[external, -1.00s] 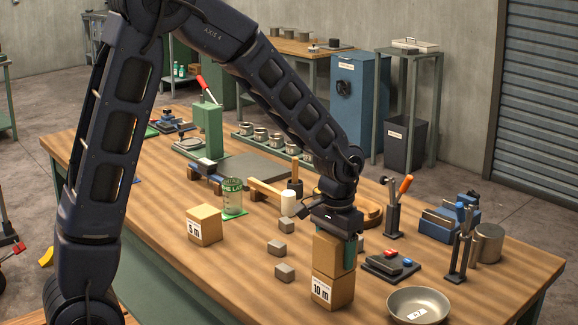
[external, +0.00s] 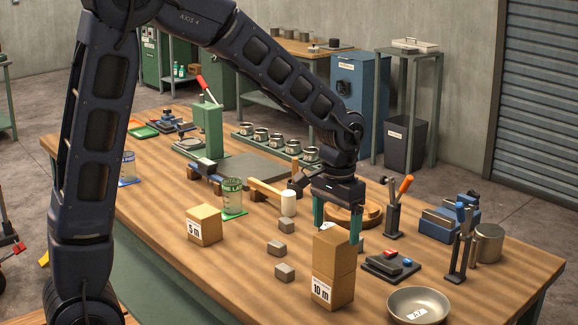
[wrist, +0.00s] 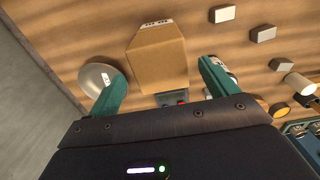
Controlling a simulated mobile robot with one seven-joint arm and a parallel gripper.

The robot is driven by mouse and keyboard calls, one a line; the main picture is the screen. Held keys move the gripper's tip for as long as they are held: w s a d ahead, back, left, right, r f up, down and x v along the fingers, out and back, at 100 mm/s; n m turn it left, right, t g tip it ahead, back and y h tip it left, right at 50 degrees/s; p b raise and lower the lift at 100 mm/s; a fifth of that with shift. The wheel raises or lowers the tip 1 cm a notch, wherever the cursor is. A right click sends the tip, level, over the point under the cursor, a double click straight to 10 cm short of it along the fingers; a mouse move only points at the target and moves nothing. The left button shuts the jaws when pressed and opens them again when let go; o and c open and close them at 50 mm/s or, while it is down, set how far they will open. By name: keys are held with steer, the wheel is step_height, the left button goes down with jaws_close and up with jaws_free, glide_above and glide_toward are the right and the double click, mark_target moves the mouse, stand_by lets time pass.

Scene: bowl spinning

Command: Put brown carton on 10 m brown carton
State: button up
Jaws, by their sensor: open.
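A plain brown carton (external: 334,250) sits on top of the brown carton marked 10 m (external: 332,288), near the front right of the table. The stack looks upright. In the wrist view the upper carton (wrist: 157,62) lies just beyond my fingertips, with part of the 10 m label showing past its far edge. My gripper (external: 338,228) is open and empty, above and behind the stack, apart from the carton; its green fingers also show in the wrist view (wrist: 160,80).
A carton marked 5 m (external: 204,225) stands to the left. Small grey blocks (external: 281,272) lie left of the stack. A metal bowl (external: 418,306) and a black button box (external: 390,265) are to the right.

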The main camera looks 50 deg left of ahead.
step_height(320, 180, up, 5)
steer(key=shift+f, duration=0.1)
steer(key=shift+s+a+r, duration=0.1)
steer(key=shift+s+r, duration=0.1)
steer(key=shift+r, duration=0.35)
steer(key=s+a+r+t, duration=0.1)
steer(key=s+a+r, duration=0.25)
steer(key=s, duration=0.35)
steer(key=s+a+r+t, duration=0.1)
steer(key=s+a+r, duration=0.1)
steer(key=s+r, duration=0.45)
steer(key=s+a+f+t, duration=0.1)
steer(key=s+a+t, duration=0.1)
steer(key=s, duration=1.3)
steer(key=shift+s+a+f+t, duration=0.15)
steer(key=shift+s+a+t, duration=0.05)
steer(key=shift+s+t, duration=0.15)
